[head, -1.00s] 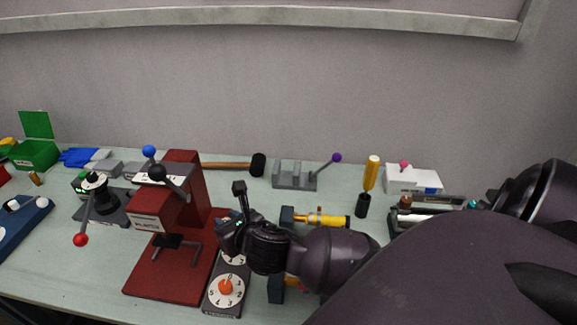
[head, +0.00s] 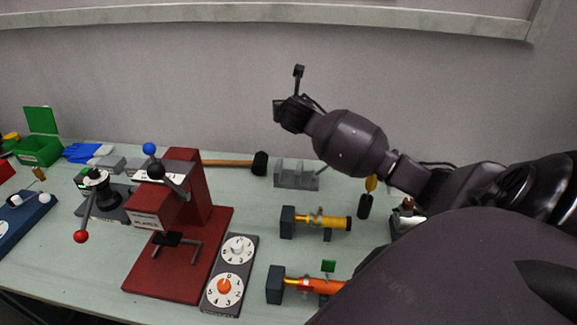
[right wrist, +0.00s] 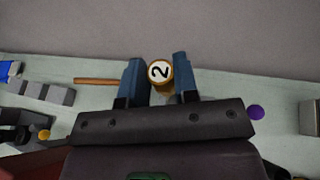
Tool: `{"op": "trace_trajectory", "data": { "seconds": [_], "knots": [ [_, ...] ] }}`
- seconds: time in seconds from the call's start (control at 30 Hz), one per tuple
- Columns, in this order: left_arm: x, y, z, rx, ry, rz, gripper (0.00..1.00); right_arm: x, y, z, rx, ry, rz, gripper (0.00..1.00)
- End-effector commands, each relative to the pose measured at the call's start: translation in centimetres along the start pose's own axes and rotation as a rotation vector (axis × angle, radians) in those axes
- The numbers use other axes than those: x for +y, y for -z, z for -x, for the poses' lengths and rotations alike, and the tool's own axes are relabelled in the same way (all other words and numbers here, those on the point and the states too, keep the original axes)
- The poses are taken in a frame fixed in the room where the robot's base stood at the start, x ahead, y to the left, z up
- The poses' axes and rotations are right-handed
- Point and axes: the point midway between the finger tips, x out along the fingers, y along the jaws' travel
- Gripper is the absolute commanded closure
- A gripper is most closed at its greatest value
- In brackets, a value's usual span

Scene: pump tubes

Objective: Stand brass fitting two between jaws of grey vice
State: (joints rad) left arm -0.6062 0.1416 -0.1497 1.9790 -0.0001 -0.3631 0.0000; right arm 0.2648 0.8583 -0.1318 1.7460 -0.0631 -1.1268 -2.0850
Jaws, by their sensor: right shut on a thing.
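Brass fitting two, a short round piece with a white end marked 2 (right wrist: 159,72), sits between the two blue-grey fingers of my right gripper (right wrist: 158,82) in the right wrist view. The fingers are shut on it. In the head view my right gripper (head: 281,112) is raised high in front of the wall, above and behind the table's back part; the fitting cannot be made out there. The grey vice (head: 297,178), with upright grey jaws, stands below it at the table's back; my arm hides its purple-knobbed lever. The purple knob (right wrist: 257,111) shows in the right wrist view. My left gripper is out of view.
A hammer (head: 228,163) lies left of the vice. A red press (head: 185,205) stands front left, beside a panel with two dials (head: 231,275). A yellow tube (head: 335,222) and an orange tube (head: 318,285) lie in dark holders. Table surface between vice and yellow tube is clear.

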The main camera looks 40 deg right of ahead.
Motion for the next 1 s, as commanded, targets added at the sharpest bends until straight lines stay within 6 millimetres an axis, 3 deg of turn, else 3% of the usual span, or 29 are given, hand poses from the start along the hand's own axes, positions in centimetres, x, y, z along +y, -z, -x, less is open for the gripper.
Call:
{"op": "trace_trajectory", "data": {
  "seconds": [0.53,1.0],
  "knots": [
    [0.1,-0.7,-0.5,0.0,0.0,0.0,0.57,-0.1,11.2,-4.4,0.005,0.0,-0.001,0.99],
    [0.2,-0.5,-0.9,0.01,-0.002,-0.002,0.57,-0.1,15.0,-5.9,0.003,-0.002,0.002,0.99]
  ]
}}
